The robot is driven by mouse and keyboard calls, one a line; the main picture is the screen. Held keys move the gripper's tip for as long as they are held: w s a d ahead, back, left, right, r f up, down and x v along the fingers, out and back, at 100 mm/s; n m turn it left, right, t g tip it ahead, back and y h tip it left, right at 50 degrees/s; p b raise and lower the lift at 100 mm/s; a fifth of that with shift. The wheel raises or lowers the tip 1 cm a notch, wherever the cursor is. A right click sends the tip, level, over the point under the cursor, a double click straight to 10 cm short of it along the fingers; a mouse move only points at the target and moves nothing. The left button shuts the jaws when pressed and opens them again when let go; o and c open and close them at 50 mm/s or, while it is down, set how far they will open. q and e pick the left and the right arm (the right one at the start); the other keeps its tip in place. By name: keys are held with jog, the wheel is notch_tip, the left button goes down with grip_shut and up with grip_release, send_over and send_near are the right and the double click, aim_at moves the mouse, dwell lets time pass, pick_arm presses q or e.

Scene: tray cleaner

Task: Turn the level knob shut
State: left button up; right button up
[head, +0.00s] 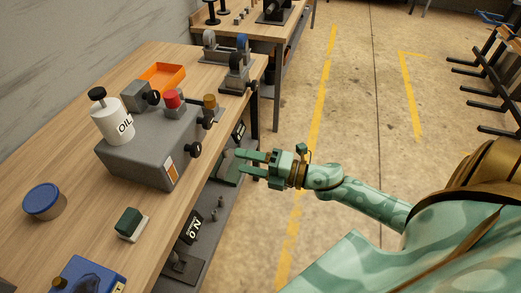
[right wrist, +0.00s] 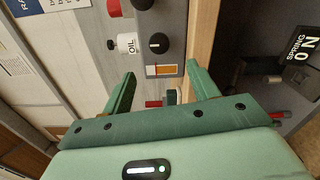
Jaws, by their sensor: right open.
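A grey box-shaped machine (head: 135,155) stands on the wooden bench. A black round knob (head: 195,150) sticks out of its side facing me, near an orange and white panel (head: 170,170); I take this to be the level knob. In the right wrist view the knob (right wrist: 158,43) shows ahead with a white pointer mark, beyond the fingertips, and the panel (right wrist: 162,71) lies between the fingers. My right gripper (head: 241,164) is open and empty, to the right of the knob and apart from it. My left gripper is not in view.
On the machine stand a white OIL bottle (head: 113,125), a red button (head: 172,98) and a smaller black knob (head: 153,97). A green-topped block (head: 130,222), blue-lidded tin (head: 44,202) and orange tray (head: 163,77) are on the bench. Bins sit below.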

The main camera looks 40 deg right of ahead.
jog(key=v, duration=0.3)
jog(key=shift+d, duration=0.1)
dwell(0.4)
